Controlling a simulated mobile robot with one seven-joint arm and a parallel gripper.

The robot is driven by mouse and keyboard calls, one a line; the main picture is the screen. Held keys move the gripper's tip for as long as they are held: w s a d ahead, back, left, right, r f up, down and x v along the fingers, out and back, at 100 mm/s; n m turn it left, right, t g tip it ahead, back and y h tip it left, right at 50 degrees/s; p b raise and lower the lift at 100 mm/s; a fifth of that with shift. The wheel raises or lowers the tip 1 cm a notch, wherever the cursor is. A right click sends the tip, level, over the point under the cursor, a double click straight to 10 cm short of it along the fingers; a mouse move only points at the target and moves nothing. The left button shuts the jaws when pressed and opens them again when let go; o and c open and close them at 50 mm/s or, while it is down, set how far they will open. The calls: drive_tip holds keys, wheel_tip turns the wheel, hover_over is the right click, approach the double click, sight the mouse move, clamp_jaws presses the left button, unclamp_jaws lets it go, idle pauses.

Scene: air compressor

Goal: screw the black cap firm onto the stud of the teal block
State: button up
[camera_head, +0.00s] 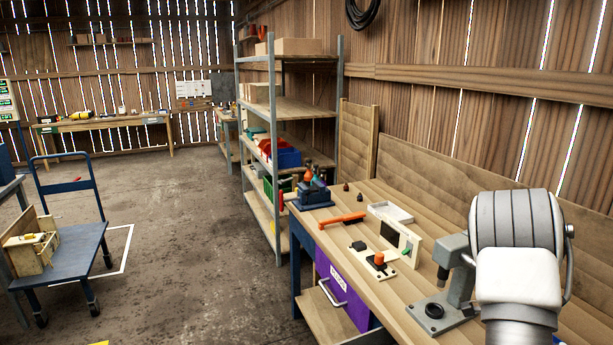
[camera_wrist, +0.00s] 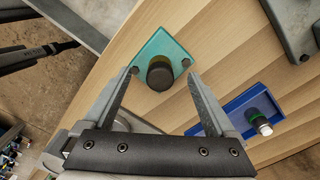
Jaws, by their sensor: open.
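I cannot tell how tightly the cap is seated. My gripper (camera_wrist: 161,72) is open, its two fingers pointing at the block with one on each side of the cap and a visible gap to it. In the head view the block and cap do not show; my arm covers that end of the bench.
A grey metal base (camera_wrist: 295,22) stands at the upper right. In the head view, a grey press (camera_head: 455,275) stands on the bench (camera_head: 350,265) beside my arm.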

wheel_tip(320, 180, up, 5)
drive_tip(key=p, duration=0.3)
drive_tip(key=shift+r+p, duration=0.1)
drive_tip(key=shift+p, duration=0.25)
wheel_tip(320, 180, up, 16)
drive_tip(key=b, duration=0.1)
drive_tip(key=s+a+r+n+t, duration=0.2)
drive_tip(key=s+a+r+n, duration=0.1)
drive_tip(key=a+r+n, duration=0.5)
drive_tip(key=s+a+n+t, duration=0.3)
drive_tip(key=s+a+n, duration=1.3)
drive_tip(key=a, duration=0.3)
drive_tip(key=shift+s+a+r+t, duration=0.3)
drive_tip(key=shift+s+a+r, duration=0.05)
drive_tip(key=shift+s, duration=0.35)
